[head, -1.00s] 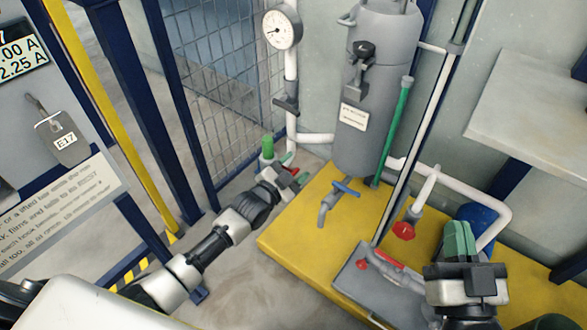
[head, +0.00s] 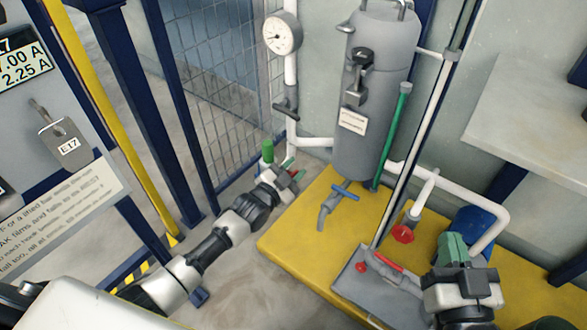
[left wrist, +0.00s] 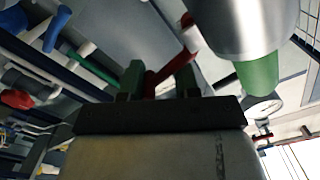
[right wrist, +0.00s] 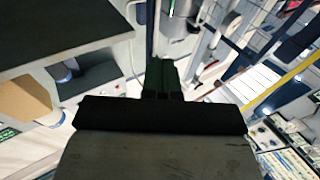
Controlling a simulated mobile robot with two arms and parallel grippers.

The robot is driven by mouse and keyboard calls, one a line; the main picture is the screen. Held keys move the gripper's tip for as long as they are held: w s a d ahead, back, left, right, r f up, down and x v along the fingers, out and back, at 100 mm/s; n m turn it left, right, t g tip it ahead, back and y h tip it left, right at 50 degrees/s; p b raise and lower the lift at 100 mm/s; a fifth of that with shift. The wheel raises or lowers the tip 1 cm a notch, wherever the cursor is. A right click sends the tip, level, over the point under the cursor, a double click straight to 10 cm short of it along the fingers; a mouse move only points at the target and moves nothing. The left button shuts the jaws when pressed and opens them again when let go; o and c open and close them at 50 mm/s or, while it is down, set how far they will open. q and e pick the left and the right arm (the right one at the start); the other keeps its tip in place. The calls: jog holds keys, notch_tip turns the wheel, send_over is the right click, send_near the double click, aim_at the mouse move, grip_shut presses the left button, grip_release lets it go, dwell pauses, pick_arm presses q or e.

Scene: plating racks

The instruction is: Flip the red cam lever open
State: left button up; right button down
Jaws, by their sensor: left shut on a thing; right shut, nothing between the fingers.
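A red lever (left wrist: 168,66) shows in the left wrist view, running up and to the right from between the green fingers of my left gripper (left wrist: 160,80). The gripper is shut on it. The lever's far end lies beside a large silver cylinder (left wrist: 232,22) with a green end (left wrist: 258,76). In the head view my left gripper (head: 290,169) is beside an upright green-topped fitting (head: 267,152), with a bit of red at its tips. The lever's joint is not clear. My right gripper (head: 452,246) is shut and empty at lower right; its fingers (right wrist: 161,76) are together.
A grey tank (head: 375,100) stands behind the yellow platform (head: 292,238). A blue-handled tap (head: 345,190), red valve knob (head: 403,234) and grey tray (head: 350,275) with a red-levered coupling are nearby. A pressure gauge (head: 282,34) and mesh fence lie behind my left gripper.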

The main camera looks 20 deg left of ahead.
pick_arm(q)
jog(key=shift+s+a+f+n+p, duration=0.15)
jog(key=shift+n+p, duration=0.35)
jog(key=shift+n, duration=0.3)
pick_arm(e)
jog(key=f+g, duration=0.1)
jog(key=f+g+h, duration=0.1)
jog(key=f, duration=0.1)
jog(key=s+d+f+g, duration=0.1)
jog(key=g, duration=0.1)
jog(key=shift+d+f, duration=0.1)
jog(key=shift+f, duration=0.3)
pick_arm(q)
jog(key=shift+a, duration=0.1)
jog(key=o, duration=0.9)
jog(key=shift+o, duration=0.2)
jog(key=shift+w, duration=0.2)
pick_arm(e)
jog(key=shift+w, duration=0.1)
pick_arm(q)
jog(key=shift+r, duration=0.2)
